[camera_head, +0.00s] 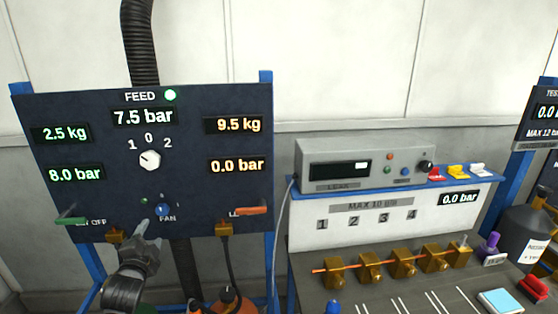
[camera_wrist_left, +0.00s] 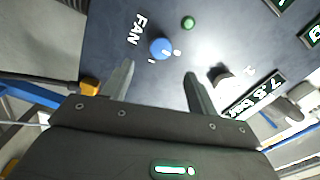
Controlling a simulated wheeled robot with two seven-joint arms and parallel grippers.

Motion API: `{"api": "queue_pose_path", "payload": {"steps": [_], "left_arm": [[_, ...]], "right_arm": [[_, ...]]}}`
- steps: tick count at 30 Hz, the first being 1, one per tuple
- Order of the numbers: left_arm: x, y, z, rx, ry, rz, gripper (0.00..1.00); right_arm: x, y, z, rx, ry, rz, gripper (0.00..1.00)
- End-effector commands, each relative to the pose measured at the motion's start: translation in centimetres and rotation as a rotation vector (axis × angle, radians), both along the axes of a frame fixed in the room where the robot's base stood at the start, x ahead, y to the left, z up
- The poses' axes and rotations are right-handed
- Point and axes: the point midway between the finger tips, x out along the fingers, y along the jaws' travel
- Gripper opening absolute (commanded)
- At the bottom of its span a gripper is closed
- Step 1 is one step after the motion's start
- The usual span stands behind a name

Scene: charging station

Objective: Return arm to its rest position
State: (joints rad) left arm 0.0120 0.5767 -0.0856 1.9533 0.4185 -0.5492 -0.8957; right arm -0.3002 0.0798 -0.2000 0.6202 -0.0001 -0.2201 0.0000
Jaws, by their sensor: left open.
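My left gripper (camera_head: 146,229) is in front of the lower part of the dark control panel (camera_head: 90,115) in the head view. It is close to the blue fan knob (camera_head: 163,210), just below and left of it. In the left wrist view the gripper (camera_wrist_left: 157,85) has its two fingers apart with nothing between them. The blue knob (camera_wrist_left: 161,48) lies beyond the fingertips, and a gap seems to separate them. The white selector knob (camera_head: 150,160) sits higher on the panel. My right gripper is not in view.
The panel carries a green lever (camera_head: 72,221), an orange lever (camera_head: 250,211) and brass fittings (camera_head: 222,229) along its lower edge. To the right stands a bench (camera_head: 400,290) with a grey leak tester (camera_head: 350,162) and a row of brass blocks (camera_head: 404,263).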

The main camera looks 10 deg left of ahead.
Motion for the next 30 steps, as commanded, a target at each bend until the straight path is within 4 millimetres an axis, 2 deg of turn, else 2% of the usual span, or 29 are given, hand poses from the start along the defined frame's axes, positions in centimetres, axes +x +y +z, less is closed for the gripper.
{"api": "queue_pose_path", "payload": {"steps": [2,4,7,9,12,15,22,30], "left_arm": [[-0.5,-0.8,-1.3,-0.038,0.028,-0.008,0.59],[-1.5,-2.3,-3.4,-0.113,0.077,-0.017,0.59],[-4.3,-5.7,-7.8,-0.281,0.196,-0.025,0.59],[-7.4,-8.7,-11.3,-0.428,0.302,-0.014,0.59],[-12.5,-12.8,-15.3,-0.625,0.456,0.028,0.59],[-17.0,-15.9,-17.7,-0.766,0.576,0.085,0.59],[-24.7,-20.3,-20.0,-0.962,0.762,0.221,0.59],[-32.3,-23.7,-20.3,-1.114,0.917,0.394,0.59]], "right_arm": [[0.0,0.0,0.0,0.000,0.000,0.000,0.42],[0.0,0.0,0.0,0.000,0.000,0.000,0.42],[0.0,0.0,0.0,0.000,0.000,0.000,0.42],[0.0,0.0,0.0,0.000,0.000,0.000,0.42],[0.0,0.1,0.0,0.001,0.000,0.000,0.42],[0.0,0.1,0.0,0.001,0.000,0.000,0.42],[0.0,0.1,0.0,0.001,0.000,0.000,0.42],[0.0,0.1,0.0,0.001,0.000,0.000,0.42]]}}
